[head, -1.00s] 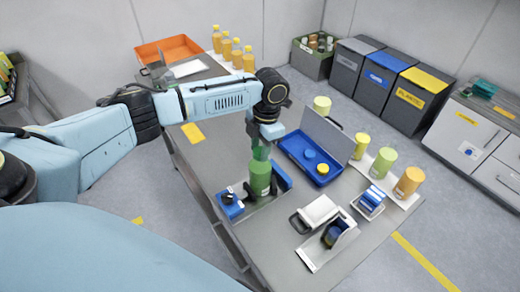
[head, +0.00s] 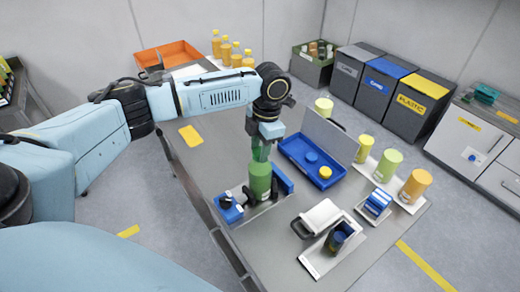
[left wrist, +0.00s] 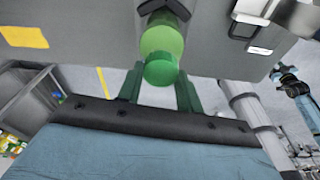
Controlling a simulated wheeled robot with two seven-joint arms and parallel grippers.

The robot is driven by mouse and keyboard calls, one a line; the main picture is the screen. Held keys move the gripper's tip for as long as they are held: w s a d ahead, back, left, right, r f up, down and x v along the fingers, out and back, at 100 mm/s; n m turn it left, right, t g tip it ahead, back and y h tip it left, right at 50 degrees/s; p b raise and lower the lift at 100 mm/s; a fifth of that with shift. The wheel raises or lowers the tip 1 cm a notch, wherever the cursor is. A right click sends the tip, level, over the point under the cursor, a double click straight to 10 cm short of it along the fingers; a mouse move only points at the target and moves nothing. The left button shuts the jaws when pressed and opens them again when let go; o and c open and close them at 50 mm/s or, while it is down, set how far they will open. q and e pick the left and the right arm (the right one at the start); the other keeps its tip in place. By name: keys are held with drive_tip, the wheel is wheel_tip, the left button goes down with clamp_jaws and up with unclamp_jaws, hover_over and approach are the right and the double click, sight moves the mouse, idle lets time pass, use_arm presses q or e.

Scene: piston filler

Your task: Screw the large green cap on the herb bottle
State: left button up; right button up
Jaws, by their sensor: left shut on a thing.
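The herb bottle (head: 260,182) is a green cylinder standing upright on the table in a blue holder (head: 283,178). My left gripper (head: 261,153) points down over its top. In the left wrist view, the green cap (left wrist: 161,72) sits between my two green fingers, in line with the bottle (left wrist: 162,40). The fingers are shut on the cap. The cap appears to touch the bottle's top; how far it is seated cannot be told. In the head view the cap is mostly hidden by the gripper. My right gripper is not in view.
A blue tray (head: 292,152) with a blue and a yellow cap lies right of the bottle. A blue clamp with black knobs (head: 230,209) is close on the left. Yellow, green and orange containers (head: 415,186) stand at the right.

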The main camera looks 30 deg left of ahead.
use_arm(q)
drive_tip(key=o, duration=1.3)
drive_tip(key=shift+c, duration=0.2)
